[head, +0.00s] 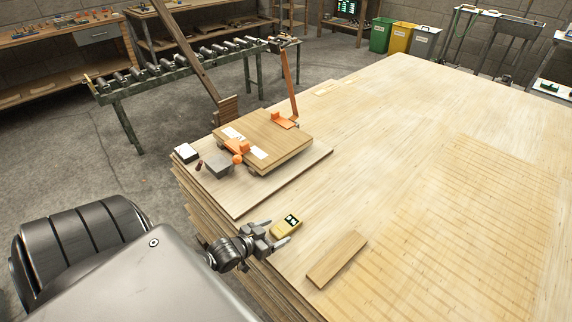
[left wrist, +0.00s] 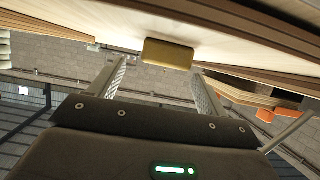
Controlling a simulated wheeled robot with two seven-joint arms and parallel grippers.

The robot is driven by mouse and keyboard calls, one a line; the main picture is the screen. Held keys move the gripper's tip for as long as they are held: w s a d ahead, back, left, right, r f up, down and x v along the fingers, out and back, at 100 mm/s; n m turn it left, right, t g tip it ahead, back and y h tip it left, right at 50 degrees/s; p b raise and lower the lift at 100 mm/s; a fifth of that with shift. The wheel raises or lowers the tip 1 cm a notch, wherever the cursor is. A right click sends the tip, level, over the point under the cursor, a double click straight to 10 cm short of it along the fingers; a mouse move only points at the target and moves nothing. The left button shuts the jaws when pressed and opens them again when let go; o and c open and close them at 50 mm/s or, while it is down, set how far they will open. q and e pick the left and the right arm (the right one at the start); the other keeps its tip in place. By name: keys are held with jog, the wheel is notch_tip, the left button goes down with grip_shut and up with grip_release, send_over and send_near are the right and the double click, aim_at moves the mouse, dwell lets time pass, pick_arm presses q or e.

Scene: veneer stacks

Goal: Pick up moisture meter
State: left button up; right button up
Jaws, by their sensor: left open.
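The moisture meter (head: 286,226) is a small yellow block with a dark and pale face, lying on the veneer stack (head: 400,140) near its front left edge. My left gripper (head: 281,236) is open beside the meter, its fingers pointing right over the stack's edge. In the left wrist view the meter (left wrist: 168,54) appears as a yellow block ahead of and between the two spread fingers (left wrist: 158,85). The fingers do not hold it. My right gripper is not in view.
A loose wood strip (head: 337,259) lies right of the meter. Behind the meter is a board (head: 262,139) with orange clamps (head: 285,121), a grey block (head: 218,164) and a white box (head: 186,153). The stack's right side is mostly clear. A roller conveyor (head: 180,68) stands beyond.

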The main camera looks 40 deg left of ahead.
aim_at(283, 227)
pick_arm(q)
jog(key=x, duration=0.4)
jog(key=shift+w+a+f, duration=0.1)
jog(key=shift+w+f, duration=0.1)
jog(key=shift+w, duration=0.1)
jog(key=c, duration=1.2)
